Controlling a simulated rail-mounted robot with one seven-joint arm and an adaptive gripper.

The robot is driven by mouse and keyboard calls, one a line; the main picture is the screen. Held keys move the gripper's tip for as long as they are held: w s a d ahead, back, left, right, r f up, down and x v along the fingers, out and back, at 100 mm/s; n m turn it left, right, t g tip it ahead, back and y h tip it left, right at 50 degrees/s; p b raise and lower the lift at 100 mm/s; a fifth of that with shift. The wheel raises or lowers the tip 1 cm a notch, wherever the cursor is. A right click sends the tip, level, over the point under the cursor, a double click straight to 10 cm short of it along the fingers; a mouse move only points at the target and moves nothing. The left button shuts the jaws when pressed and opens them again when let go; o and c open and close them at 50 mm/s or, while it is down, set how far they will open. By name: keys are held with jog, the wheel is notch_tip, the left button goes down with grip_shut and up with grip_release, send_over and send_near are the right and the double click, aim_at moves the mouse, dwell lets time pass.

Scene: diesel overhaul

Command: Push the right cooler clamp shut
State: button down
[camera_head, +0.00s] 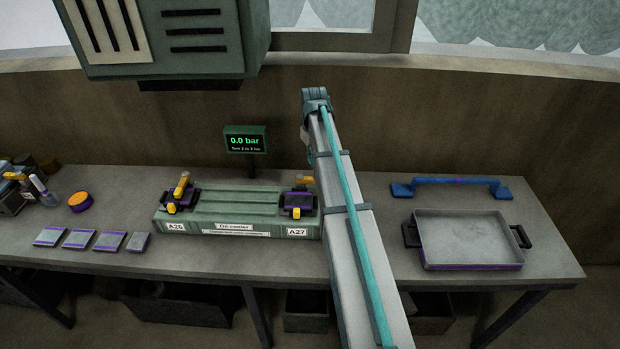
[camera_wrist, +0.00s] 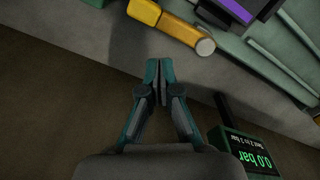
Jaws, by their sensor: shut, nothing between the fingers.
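The oil cooler (camera_head: 240,208) is a green ribbed block on the bench with a clamp at each end. The right clamp (camera_head: 297,203), above label A27, is dark and purple. Its yellow lever (camera_head: 305,180) shows at the back, close to my arm; in the wrist view the lever (camera_wrist: 172,28) lies at the top with a round grey end. The left clamp (camera_head: 178,203) has its yellow lever tilted up. My gripper (camera_wrist: 160,66) is shut and empty, apart from the lever and just below it in the wrist view. My arm hides the gripper in the head view.
A pressure display (camera_head: 245,140) reading 0.0 bar stands behind the cooler; it also shows close to my gripper in the wrist view (camera_wrist: 250,150). A grey tray (camera_head: 470,240) and a blue handle bar (camera_head: 450,184) are at right. Several small plates (camera_head: 80,238) lie at left.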

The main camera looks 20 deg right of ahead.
aim_at(313, 179)
jog(key=shift+f+b, duration=0.4)
jog(key=shift+f, duration=0.75)
jog(key=shift+f, duration=0.35)
jog(key=shift+f+b, duration=0.6)
jog(key=shift+f, duration=0.75)
jog(key=shift+f, duration=0.35)
jog(key=shift+f+b, duration=0.8)
jog(key=shift+f, duration=1)
jog(key=shift+r, duration=0.25)
